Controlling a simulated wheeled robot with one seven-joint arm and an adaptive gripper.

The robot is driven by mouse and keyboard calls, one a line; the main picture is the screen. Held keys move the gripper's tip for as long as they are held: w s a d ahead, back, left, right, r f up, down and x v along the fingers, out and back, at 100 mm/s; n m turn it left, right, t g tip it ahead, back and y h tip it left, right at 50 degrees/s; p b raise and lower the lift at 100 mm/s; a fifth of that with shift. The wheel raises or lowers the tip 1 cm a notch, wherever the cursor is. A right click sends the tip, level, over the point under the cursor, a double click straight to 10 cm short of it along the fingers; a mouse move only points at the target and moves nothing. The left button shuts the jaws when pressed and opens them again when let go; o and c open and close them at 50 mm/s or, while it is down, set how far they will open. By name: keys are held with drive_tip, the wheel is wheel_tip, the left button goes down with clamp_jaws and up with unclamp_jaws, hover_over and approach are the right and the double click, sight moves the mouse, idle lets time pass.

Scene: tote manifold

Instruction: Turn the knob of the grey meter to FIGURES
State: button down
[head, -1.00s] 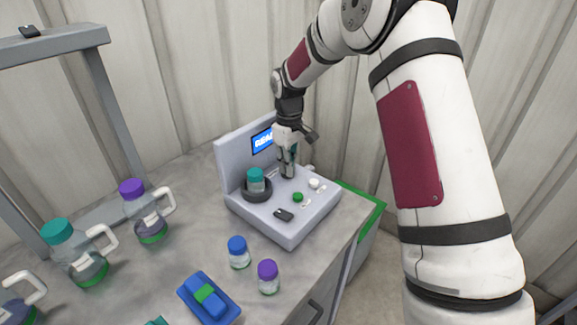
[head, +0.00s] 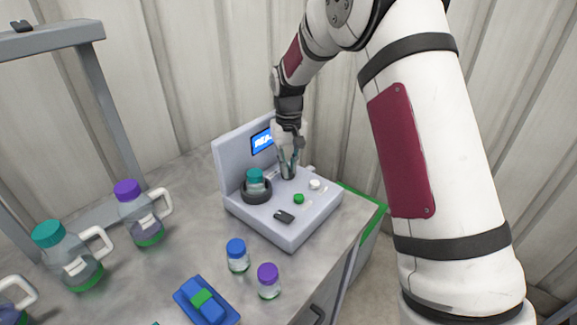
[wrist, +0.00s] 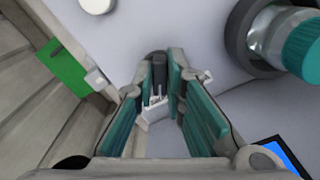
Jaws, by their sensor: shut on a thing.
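The grey meter (head: 272,226) stands on the bench, with an upright back panel and a lit blue screen (head: 262,141) whose text is partly covered. My gripper (head: 288,174) points down at the rear right of its deck. In the wrist view the teal-padded fingers (wrist: 163,78) are shut on a dark knob (wrist: 158,60). The fingers hide most of the knob in the head view. The markings around the knob are not readable, so I cannot tell its setting.
A teal-capped jar (head: 255,180) sits in the meter's dark ring, left of my gripper. A green button (head: 299,198), white button (head: 315,184) and black switch (head: 284,216) are on the deck. Bottles and a blue block (head: 207,300) stand in front and left.

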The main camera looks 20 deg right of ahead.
idle(0.3)
drive_tip(key=c, duration=1.6)
unclamp_jaws()
drive_tip(key=shift+c, duration=0.2)
wheel_tip(320, 180, up, 12)
